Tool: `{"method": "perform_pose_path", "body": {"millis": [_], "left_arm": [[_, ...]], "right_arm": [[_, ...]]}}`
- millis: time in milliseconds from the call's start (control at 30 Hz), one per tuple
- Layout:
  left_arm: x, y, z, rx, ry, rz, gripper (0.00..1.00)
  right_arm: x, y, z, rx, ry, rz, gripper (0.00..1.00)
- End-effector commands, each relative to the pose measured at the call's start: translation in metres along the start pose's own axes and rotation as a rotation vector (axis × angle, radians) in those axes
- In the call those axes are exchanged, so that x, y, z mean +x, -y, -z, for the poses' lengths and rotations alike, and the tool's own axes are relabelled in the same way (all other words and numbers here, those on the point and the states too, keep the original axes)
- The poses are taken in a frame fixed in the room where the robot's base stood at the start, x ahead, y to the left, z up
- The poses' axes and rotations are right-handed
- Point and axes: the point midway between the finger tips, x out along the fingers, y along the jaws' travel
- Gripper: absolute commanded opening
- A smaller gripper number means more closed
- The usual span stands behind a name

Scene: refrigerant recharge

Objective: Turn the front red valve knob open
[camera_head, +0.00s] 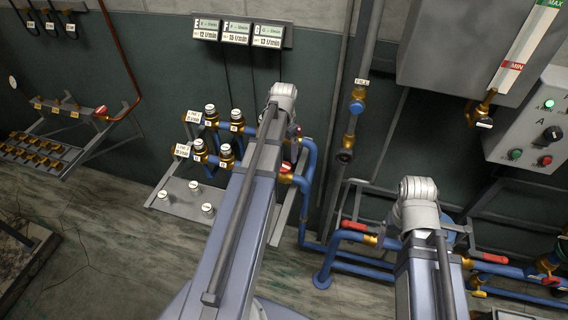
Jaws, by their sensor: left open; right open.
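Red valve parts show in several places. At the right edge, a red knob (551,281) sits on a brass valve by the blue pipes. A red lever handle (495,258) lies left of it, and another red lever handle (353,226) lies left of my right arm. A small red part (286,179) shows beside my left arm. I cannot tell which is the front red valve knob. My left arm rises through the middle and my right arm rises at lower right. Both end in grey joints; I see neither gripper.
A manifold with brass valves and white-capped knobs (211,115) stands left of my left arm, above a grey shelf (181,202). A grey tank (455,55) and a control box (530,130) hang at upper right. Bare floor (130,250) lies at lower left.

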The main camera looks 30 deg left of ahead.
Motion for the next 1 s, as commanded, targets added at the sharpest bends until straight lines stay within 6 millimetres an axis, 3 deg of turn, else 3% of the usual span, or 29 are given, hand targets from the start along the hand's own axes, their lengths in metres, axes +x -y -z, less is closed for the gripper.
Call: {"method": "perform_pose_path", "body": {"millis": [500,867,1000], "left_arm": [[0.065,0.000,0.000,-0.001,0.001,0.001,0.94],[0.068,0.000,0.000,-0.001,0.001,0.001,0.94],[0.068,0.000,0.000,-0.001,0.001,0.001,0.81]], "right_arm": [[0.065,0.006,0.004,0.001,0.000,0.000,0.81],[0.068,0.006,0.004,0.001,0.000,0.000,0.81],[0.068,0.006,0.004,0.001,0.000,0.000,0.81]]}}
